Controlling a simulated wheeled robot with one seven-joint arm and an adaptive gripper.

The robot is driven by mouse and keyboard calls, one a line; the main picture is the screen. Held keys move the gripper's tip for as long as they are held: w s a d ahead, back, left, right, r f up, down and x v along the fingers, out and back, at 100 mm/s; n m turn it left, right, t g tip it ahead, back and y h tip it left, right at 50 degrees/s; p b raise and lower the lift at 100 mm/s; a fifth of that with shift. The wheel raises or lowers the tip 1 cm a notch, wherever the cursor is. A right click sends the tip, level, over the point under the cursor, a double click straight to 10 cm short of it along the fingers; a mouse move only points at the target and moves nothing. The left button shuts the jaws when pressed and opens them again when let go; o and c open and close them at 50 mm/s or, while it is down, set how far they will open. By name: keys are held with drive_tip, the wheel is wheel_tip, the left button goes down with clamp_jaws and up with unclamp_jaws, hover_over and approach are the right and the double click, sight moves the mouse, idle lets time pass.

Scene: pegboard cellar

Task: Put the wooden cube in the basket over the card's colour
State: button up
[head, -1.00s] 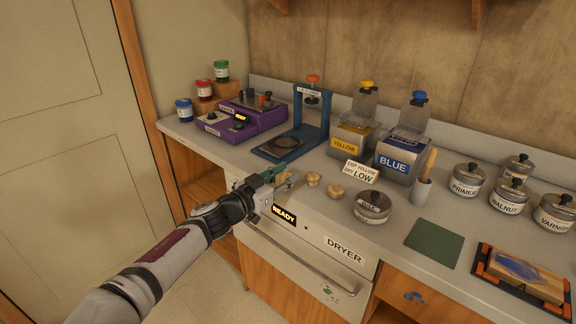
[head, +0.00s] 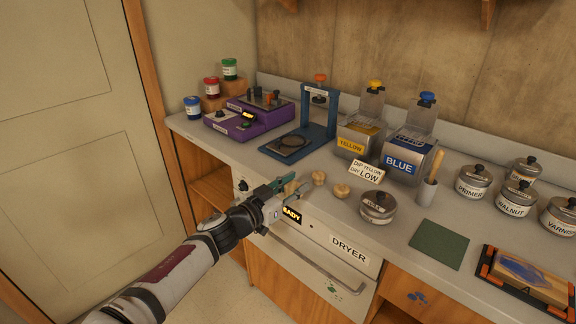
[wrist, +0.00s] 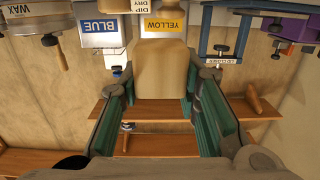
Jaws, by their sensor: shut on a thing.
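My gripper (head: 291,187) is at the counter's front edge above the dryer. Its green-padded fingers are shut on a pale wooden piece, which fills the gap in the wrist view (wrist: 160,72). Two similar wooden pieces (head: 318,178) (head: 341,190) stand just right of the gripper. A card (head: 367,172) reads "DIP YELLOW DRY LOW". Behind it stand the yellow tank (head: 351,146) and the blue tank (head: 399,163). A basket with a yellow knob (head: 372,104) is over the yellow tank; one with a blue knob (head: 423,114) is over the blue tank.
A lidded tin (head: 378,207) and a cup with a wooden handle (head: 426,191) stand right of the card. A blue press (head: 318,128) and purple device (head: 243,120) are at the left. The dryer (head: 318,255) shows a lit sign. A green mat (head: 439,244) lies clear.

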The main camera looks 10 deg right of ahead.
drive_tip(key=shift+w+a+r, duration=0.25)
drive_tip(key=shift+w+a, duration=0.1)
drive_tip(key=shift+w, duration=0.25)
drive_tip(key=shift+w+r, duration=0.1)
drive_tip(key=shift+r, duration=0.2)
drive_tip(key=b, duration=0.1)
hover_over(297, 172)
drive_tip(key=s, duration=0.1)
drive_tip(key=shift+a+f, duration=0.25)
drive_tip(key=shift+f, duration=0.5)
drive_tip(key=shift+w+d+f, duration=0.35)
drive_tip(key=shift+w+f, duration=0.05)
drive_tip(key=shift+w, duration=0.3)
wheel_tip(297, 172, down, 2)
drive_tip(key=shift+a+f, duration=0.1)
drive_tip(key=shift+s+f, duration=0.1)
drive_tip(key=shift+f, duration=0.1)
